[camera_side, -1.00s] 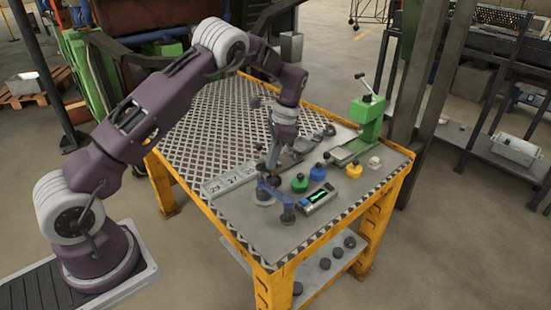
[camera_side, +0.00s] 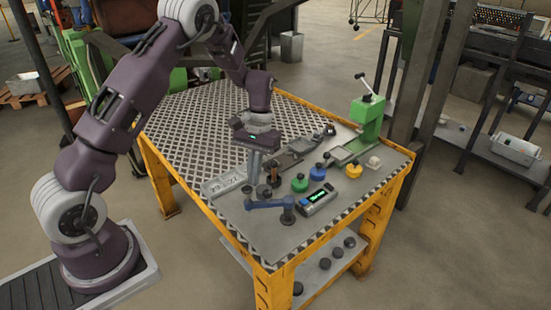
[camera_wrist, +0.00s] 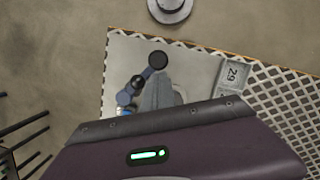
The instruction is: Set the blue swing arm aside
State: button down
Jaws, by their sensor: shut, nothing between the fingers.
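The blue swing arm (camera_side: 268,204) is at the near part of the workbench. In the side view it reaches left from its upright post (camera_side: 288,213), low over the bench top. It also shows in the wrist view (camera_wrist: 142,76), running from a dark round end down and left to a blue part. In the wrist view the closed fingers (camera_wrist: 158,83) overlap the view beside the arm.
A small display box (camera_side: 318,199) lies right of the post. Green (camera_side: 299,184), blue (camera_side: 316,172) and yellow (camera_side: 354,170) knobbed pieces stand behind it. A numbered tray (camera_side: 222,185) lies left. A green press (camera_side: 368,120) stands at the back right. The bench's front corner is clear.

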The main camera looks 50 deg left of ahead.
jog(key=shift+s+d+n+t+h, duration=0.15)
jog(key=shift+s+d+n, duration=0.4)
jog(key=shift+n, duration=0.3)
jog(key=shift+s+d+n+t+h, duration=0.15)
jog(key=shift+s+d+n, duration=0.35)
jog(key=shift+n, duration=0.35)
jog(key=shift+d, duration=0.15)
jog(key=w+a, duration=0.3)
notch_tip(320, 180, up, 17)
jog(key=m+t, duration=0.1)
send_over(255, 204)
jog(key=w, duration=0.2)
jog(key=s+d+r+m+t+y, duration=0.1)
jog(key=s+d+r+m+t, duration=0.2)
jog(key=s, duration=0.4)
jog(key=s+d+r+m+t, duration=0.1)
jog(key=s+d+r, duration=0.3)
jog(key=s+r, duration=0.15)
jog(key=s+d+f+m+t, duration=0.2)
jog(key=s+m, duration=0.1)
jog(key=s, duration=0.8)
jog(key=shift+f+t+y, duration=0.25)
jog(key=shift+t+y, duration=0.05)
jog(key=shift+y, duration=0.1)
